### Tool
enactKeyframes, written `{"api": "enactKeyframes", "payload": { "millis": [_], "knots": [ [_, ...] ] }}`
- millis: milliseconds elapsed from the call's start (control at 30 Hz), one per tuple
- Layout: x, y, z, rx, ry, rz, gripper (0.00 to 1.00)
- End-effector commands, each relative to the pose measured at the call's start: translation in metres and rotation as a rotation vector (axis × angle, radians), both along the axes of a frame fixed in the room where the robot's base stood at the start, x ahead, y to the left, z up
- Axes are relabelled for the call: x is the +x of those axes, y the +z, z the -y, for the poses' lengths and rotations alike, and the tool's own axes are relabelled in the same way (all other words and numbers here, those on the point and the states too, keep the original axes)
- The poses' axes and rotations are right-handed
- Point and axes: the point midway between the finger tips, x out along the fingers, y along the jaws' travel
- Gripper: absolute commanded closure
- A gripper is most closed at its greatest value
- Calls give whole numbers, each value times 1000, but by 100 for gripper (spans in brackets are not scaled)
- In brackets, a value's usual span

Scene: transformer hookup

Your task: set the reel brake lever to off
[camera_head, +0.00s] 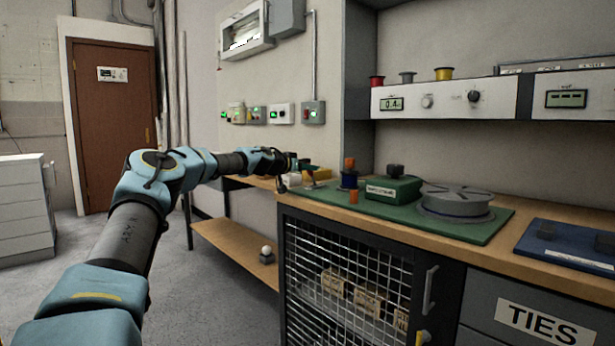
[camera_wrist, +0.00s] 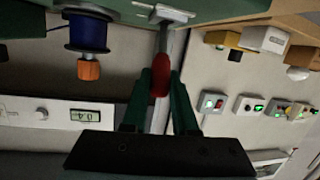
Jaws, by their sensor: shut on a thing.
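The lever has a red knob (camera_wrist: 160,78) on a thin metal rod, seen in the wrist view between my two green fingers. I take it to be the reel brake lever. My gripper (camera_wrist: 158,92) is shut on this knob. In the head view my gripper (camera_head: 294,163) is at the left end of the bench, where the lever is mostly hidden. A blue reel (camera_head: 349,179) with orange ends stands just right of my gripper; it also shows in the wrist view (camera_wrist: 88,32). No off marking is readable.
A green board (camera_head: 480,233) on the wooden bench carries a labelled green box (camera_head: 393,188) and a round grey disc (camera_head: 456,200). A blue board (camera_head: 570,250) lies at right. Switch boxes (camera_head: 282,113) hang on the wall behind.

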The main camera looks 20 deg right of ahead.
Motion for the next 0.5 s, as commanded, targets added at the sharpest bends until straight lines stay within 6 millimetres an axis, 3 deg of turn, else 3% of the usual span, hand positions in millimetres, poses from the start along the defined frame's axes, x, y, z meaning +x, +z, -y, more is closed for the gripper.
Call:
{"api": "enactKeyframes", "payload": {
  "millis": [467, 500],
  "knots": [
    [1, 0, 0, -6, 1, 2, 100],
    [1, 0, 0, -6, 1, 2, 69]
  ]
}}
